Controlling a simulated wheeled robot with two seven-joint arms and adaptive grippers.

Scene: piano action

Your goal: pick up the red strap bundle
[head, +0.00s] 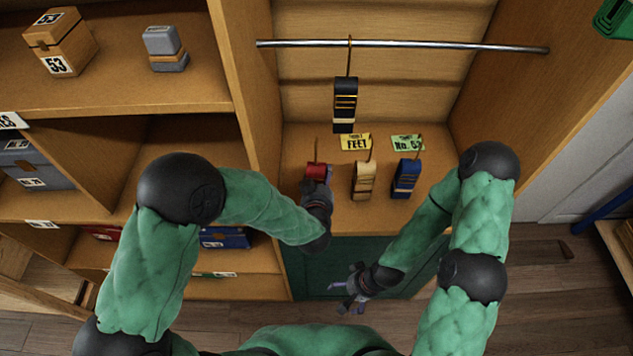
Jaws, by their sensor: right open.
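The red strap bundle (316,170) stands on the wooden shelf at the left end of a row, with a thin hook rising from it. My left gripper (318,182) is right at the bundle, on its near side, and hides its lower part. I cannot tell whether its fingers are closed on the bundle or only beside it. My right gripper (343,296) is open and empty, low in front of the green panel below the shelf.
A tan bundle (363,181) and a blue bundle (406,179) stand to the right. A black bundle (345,101) hangs from the metal rail (420,44). Yellow (356,142) and green (407,143) labels lie behind. A wooden divider (248,90) stands left.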

